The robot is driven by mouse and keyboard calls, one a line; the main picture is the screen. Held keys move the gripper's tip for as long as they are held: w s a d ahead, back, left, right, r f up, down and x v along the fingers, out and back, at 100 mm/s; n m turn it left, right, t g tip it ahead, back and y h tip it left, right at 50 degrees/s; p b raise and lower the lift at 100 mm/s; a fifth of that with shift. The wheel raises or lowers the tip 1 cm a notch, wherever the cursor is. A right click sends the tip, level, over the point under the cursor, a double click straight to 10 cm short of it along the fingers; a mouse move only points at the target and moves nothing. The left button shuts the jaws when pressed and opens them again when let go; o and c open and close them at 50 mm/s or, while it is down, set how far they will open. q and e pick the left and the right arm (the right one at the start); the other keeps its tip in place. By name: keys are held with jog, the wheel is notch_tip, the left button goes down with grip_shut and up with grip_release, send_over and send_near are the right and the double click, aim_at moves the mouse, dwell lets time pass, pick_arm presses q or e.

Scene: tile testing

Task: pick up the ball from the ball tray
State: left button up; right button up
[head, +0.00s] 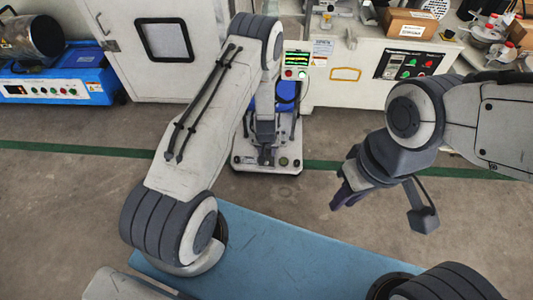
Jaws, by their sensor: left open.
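I cannot make out a ball or a ball tray in the head view. My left arm reaches up and away, then bends down at the top. What looks like my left gripper (265,131) is small and dark, in front of a small machine, and I see nothing in it. My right gripper (343,193) hangs over the floor at the right of centre, seen from the side. Its fingers overlap, so their gap is hidden, and no object shows at them.
The small machine (291,160) stands on the floor with a lit green display. Behind are a white cabinet (120,32), a blue machine (70,75) with a dark cylinder, and a white bench (345,88) bearing a cardboard box (408,24).

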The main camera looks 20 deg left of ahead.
aim_at(267, 162)
pick_arm(q)
jog(key=f+b, duration=0.4)
jog(key=f, duration=0.1)
jog(key=w+f+b, duration=0.1)
jog(key=f, duration=0.1)
jog(key=shift+a+f+b, duration=0.25)
jog(key=shift+a+b, duration=0.05)
jog(key=shift+b, duration=0.1)
jog(key=shift+w+f, duration=0.3)
jog(key=shift+f, duration=0.6)
jog(key=shift+w+a+f, duration=0.1)
jog(key=shift+f, duration=0.35)
jog(key=shift+r, duration=0.1)
grip_shut()
jog(key=shift+r+p, duration=1.75)
jog(key=shift+p, duration=0.15)
jog(key=shift+s+d+r+p, duration=0.1)
jog(key=shift+s+r+p, duration=0.1)
jog(key=shift+r+p, duration=0.65)
jog(key=shift+s+d+r+p, duration=0.1)
jog(key=shift+s+r+p, duration=0.1)
jog(key=shift+r+p, duration=0.7)
jog(key=shift+s+r+p, duration=0.2)
jog(key=shift+r+p, duration=0.35)
jog(key=shift+r, duration=0.6)
